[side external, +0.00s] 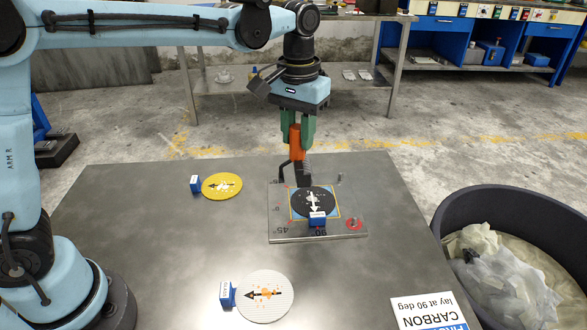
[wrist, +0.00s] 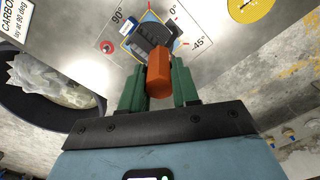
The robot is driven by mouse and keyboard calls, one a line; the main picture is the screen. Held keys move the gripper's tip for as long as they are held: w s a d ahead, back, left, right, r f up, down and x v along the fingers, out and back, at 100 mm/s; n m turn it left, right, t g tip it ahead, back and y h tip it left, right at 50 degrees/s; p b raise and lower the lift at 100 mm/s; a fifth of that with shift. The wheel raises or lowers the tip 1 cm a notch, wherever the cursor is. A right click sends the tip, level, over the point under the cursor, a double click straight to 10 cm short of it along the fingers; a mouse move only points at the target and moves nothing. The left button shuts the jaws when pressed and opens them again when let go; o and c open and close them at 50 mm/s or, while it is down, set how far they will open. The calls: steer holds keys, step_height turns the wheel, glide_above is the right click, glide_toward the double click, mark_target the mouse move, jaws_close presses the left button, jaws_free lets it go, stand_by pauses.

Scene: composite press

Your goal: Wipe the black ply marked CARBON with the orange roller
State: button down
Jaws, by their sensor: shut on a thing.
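My gripper (side external: 297,128) has its green fingers shut on the orange handle of the roller (side external: 296,146), which points down. The wrist view also shows the orange handle (wrist: 158,72) between the fingers. The roller's dark head (side external: 302,173) is at the far edge of the black ply (side external: 316,196); I cannot tell whether they touch. The black round ply lies on the grey press plate (side external: 280,228) over a blue square, with a white arrow and pale specks on it. A small blue labelled block (side external: 318,219) stands at its near edge. In the wrist view the roller partly hides the ply.
A yellow disc (side external: 222,186) with a blue block lies left of the plate. A white disc (side external: 265,297) with a block marked GLASS (side external: 227,294) lies nearer. A CARBON card (side external: 428,312) sits at the front right. A black bin (side external: 450,213) stands right of the table.

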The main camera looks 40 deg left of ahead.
mark_target(299, 162)
steer(key=shift+w+a+f, duration=0.3)
steer(key=shift+w+f, duration=0.3)
steer(key=shift+w, duration=0.1)
steer(key=shift+f, duration=2.7)
steer(key=shift+f, duration=0.6)
steer(key=shift+d, duration=0.1)
steer(key=shift+f, duration=0.1)
stand_by(0.4)
